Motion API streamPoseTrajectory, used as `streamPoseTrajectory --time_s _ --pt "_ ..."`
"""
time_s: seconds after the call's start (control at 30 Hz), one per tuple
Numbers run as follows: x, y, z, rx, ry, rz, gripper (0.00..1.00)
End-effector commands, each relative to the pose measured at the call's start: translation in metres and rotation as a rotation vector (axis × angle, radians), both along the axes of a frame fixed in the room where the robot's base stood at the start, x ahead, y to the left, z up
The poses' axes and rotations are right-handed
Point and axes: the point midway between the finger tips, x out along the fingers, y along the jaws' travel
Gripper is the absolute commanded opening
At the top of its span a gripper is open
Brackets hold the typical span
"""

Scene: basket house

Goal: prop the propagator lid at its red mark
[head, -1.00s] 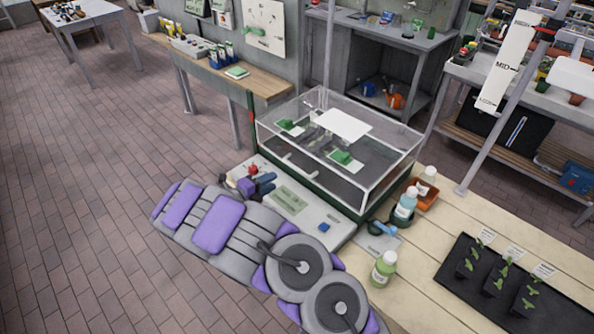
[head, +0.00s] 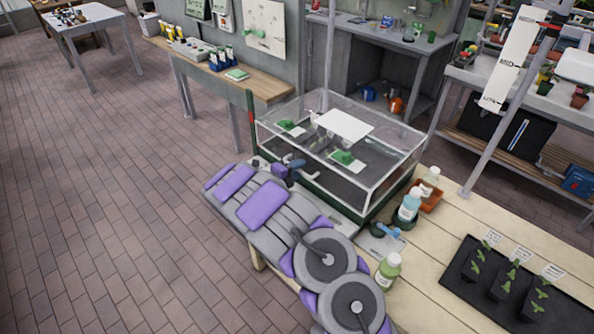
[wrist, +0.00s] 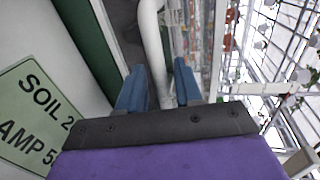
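The propagator has a clear lid (head: 385,165) with pale edges, resting closed on its dark green base (head: 370,212). A green post (head: 251,104) with a red mark (head: 250,118) stands at its left corner. My gripper (head: 291,168) is at the lid's near left side, low by the front wall. In the wrist view my blue fingers (wrist: 159,90) are apart. A pale rounded bar (wrist: 152,40), seemingly the lid's handle, runs between them with gaps visible, so it does not look clamped.
A black seedling tray (head: 506,278) lies at right. A green label panel (wrist: 38,110) shows in the wrist view.

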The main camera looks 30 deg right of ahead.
Motion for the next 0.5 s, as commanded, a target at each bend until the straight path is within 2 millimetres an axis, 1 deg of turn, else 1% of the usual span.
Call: streamPoseTrajectory --time_s 0.13,0.5 --pt "-0.0001 0.0000 0.0003 0.000 0.000 0.000 0.35" --pt "-0.0001 0.0002 -0.0005 0.001 0.001 -0.001 0.00"
